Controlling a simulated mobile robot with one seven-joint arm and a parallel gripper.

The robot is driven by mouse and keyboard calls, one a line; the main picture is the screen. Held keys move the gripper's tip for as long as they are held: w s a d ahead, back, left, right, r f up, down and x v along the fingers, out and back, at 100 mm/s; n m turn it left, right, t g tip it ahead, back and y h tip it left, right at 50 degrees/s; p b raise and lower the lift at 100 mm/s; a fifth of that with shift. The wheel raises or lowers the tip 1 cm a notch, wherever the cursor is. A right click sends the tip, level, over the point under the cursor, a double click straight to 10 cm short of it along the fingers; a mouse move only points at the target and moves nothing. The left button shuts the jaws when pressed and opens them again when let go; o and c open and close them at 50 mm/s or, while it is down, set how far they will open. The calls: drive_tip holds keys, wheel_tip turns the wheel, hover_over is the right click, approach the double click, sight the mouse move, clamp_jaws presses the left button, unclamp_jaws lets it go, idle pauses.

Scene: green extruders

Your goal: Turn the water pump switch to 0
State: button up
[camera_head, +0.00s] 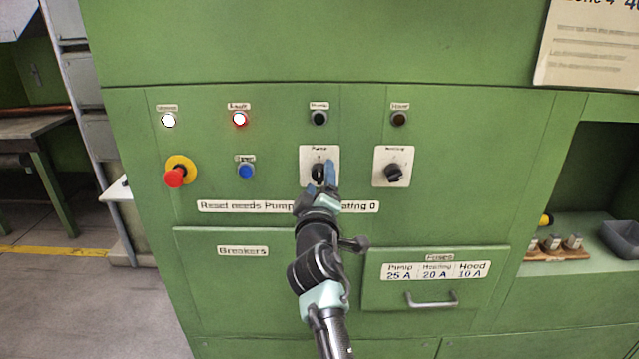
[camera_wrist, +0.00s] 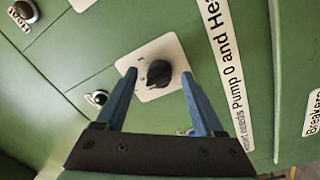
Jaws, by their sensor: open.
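The pump switch is a black rotary knob (camera_head: 318,173) on a white plate (camera_head: 306,155) labelled "Pump" in the head view. In the wrist view the knob (camera_wrist: 158,76) sits on its tilted white plate (camera_wrist: 150,62). My gripper (camera_head: 322,180) is open in front of it, its blue fingers partly covering the knob and plate in the head view. In the wrist view my gripper (camera_wrist: 160,74) has one finger on each side of the knob, with gaps visible. I cannot tell which mark the knob points to.
Right of it is a similar heating switch (camera_head: 393,173). To the left are a blue button (camera_head: 246,171) and a red emergency stop (camera_head: 175,174) on yellow. A drawer handle (camera_head: 432,300) juts out lower right.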

drive_tip(key=shift+s, duration=0.1)
drive_tip(key=s, duration=1.2)
drive_tip(key=shift+s+a+f+p, duration=0.15)
drive_tip(key=shift+s+f+p, duration=0.15)
drive_tip(key=shift+s+p, duration=0.1)
drive_tip(key=s+r+m+t+y+p, duration=0.15)
drive_tip(key=s+r+m+t, duration=0.35)
drive_tip(key=r, duration=1.1)
drive_tip(key=s+r+m+t+p, duration=0.1)
drive_tip(key=s+r+m+p, duration=0.15)
drive_tip(key=s+r, duration=1)
drive_tip(key=s+r+m+t+h+p, duration=0.1)
drive_tip(key=s+r+m+t+p, duration=0.1)
drive_tip(key=r, duration=1.1)
drive_tip(key=shift+s+d+m+t, duration=0.2)
drive_tip(key=shift+s+m+t, duration=0.3)
drive_tip(key=shift+s+m, duration=0.55)
drive_tip(key=shift+s, duration=0.1)
